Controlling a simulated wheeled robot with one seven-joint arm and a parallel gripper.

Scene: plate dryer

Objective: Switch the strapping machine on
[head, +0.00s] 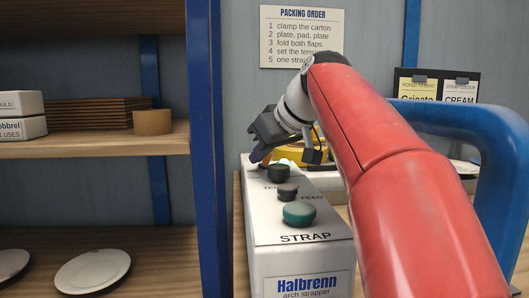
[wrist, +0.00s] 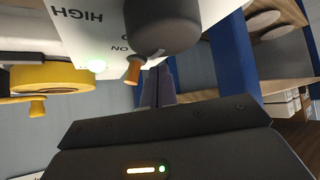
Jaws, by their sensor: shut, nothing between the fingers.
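The strapping machine (head: 300,268) is a white box labelled Halbrenn, with a green STRAP button (head: 299,213), a dark FEED button (head: 287,191) and a dark tension knob (head: 279,172) on top. In the wrist view a small orange toggle lever (wrist: 132,70) stands beside the ON mark, near the big dark knob (wrist: 160,25). My gripper (head: 256,157) is at the far end of the panel. Its closed fingers (wrist: 161,82) are empty and close beside the lever; contact is unclear.
A blue shelf post (head: 205,130) stands just left of the machine. Shelves hold brown flat cartons (head: 95,113), a tape roll (head: 152,122) and white plates (head: 92,271). A yellow part (head: 313,152) lies behind the panel. A blue arch (head: 500,190) stands at right, behind my arm.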

